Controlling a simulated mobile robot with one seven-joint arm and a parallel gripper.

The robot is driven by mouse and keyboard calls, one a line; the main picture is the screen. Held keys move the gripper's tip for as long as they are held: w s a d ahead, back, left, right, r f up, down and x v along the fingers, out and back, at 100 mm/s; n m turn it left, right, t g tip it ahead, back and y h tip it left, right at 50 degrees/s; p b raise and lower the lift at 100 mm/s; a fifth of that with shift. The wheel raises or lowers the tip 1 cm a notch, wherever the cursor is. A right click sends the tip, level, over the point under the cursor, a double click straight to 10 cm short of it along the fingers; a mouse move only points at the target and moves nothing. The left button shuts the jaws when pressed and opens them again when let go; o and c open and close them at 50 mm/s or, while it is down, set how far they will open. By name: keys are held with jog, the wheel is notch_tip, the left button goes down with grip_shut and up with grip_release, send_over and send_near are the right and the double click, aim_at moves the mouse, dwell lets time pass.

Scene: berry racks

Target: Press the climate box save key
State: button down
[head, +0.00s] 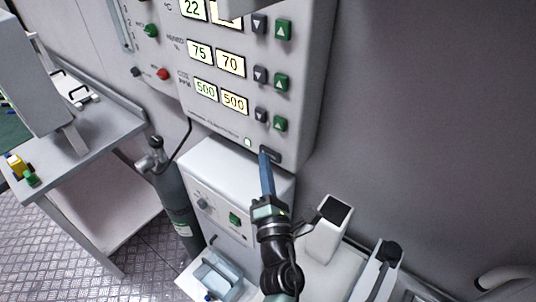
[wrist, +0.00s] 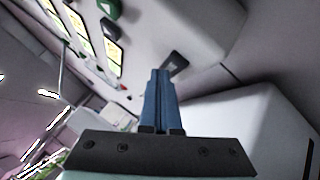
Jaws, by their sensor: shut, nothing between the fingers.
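The climate box (head: 318,60) is a light grey wall panel with lit number displays and green and dark arrow keys. A single dark key (head: 271,157) sits at its lower right, below the arrow keys; I take it to be the save key. It also shows in the wrist view (wrist: 176,62), just beyond the fingertips. My gripper (head: 264,154) is shut and empty, its blue fingers pointing up at this key. The fingertips overlap the key's left part in the head view. I cannot tell whether they touch it.
A white box unit (head: 215,165) with a green switch stands below the panel. A grey gas cylinder (head: 172,200) stands left of it. An open-topped white container (head: 328,228) is right of my arm. A grey table (head: 88,150) is at left.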

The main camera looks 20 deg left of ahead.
jog(key=shift+s+a, duration=0.25)
jog(key=shift+s, duration=0.55)
jog(key=s, duration=0.1)
jog(key=s+a, duration=0.1)
jog(key=s, duration=0.2)
jog(key=shift+s+a+b, duration=0.35)
jog(key=shift+a+b, duration=0.05)
dwell(0.3)
